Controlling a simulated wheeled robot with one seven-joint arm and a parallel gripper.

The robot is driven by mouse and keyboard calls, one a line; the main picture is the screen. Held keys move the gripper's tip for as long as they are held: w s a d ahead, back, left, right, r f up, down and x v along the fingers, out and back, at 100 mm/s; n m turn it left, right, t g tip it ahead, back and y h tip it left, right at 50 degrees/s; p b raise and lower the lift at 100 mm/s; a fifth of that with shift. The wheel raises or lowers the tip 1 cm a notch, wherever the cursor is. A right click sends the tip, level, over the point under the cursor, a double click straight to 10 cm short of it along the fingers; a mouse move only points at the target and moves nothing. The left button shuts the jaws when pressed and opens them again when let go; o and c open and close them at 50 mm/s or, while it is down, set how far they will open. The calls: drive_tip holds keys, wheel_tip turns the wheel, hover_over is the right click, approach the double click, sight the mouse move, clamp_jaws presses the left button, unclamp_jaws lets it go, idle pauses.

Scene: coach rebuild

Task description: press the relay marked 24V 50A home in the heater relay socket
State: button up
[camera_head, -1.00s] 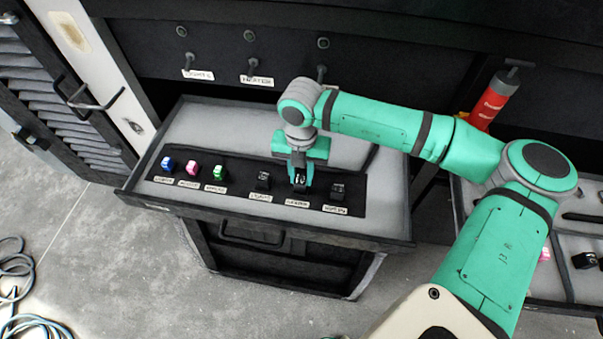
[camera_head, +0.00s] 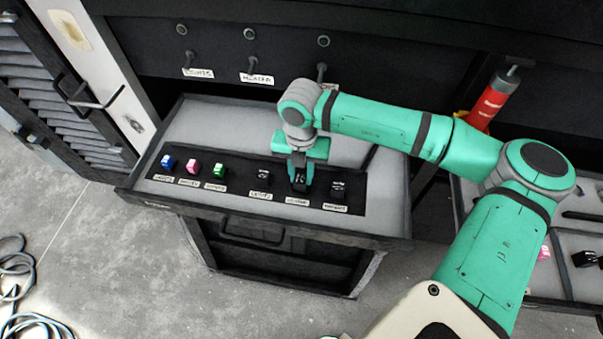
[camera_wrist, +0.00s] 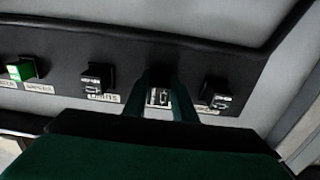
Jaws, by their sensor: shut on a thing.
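My gripper (camera_head: 300,180) points down at the middle of three black positions on the strip and is shut on a black relay. In the wrist view the fingers (camera_wrist: 160,103) stand either side of this relay (camera_wrist: 159,97), whose pale marking is too small to read. The relay is at the heater socket position, above a white label (camera_head: 297,202). The fingers hide the socket itself, and I cannot tell how deep the relay sits. A black block (camera_head: 263,177) stands to the left and another (camera_head: 338,189) to the right.
The black strip (camera_head: 238,185) lies on a grey drawer tray (camera_head: 385,215). Blue (camera_head: 167,162), pink (camera_head: 192,168) and green (camera_head: 219,171) blocks stand at its left. A panel with hanging plugs (camera_head: 252,65) is behind. A red cylinder (camera_head: 490,103) stands at right.

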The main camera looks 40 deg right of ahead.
drive_tip(key=shift+f, duration=0.1)
drive_tip(key=o, duration=1.1)
drive_tip(key=shift+s, duration=0.1)
drive_tip(key=shift+f, duration=0.1)
drive_tip(key=shift+o, duration=1.1)
drive_tip(key=shift+d, duration=0.1)
drive_tip(key=shift+o, duration=0.3)
drive_tip(key=shift+r, duration=3.65)
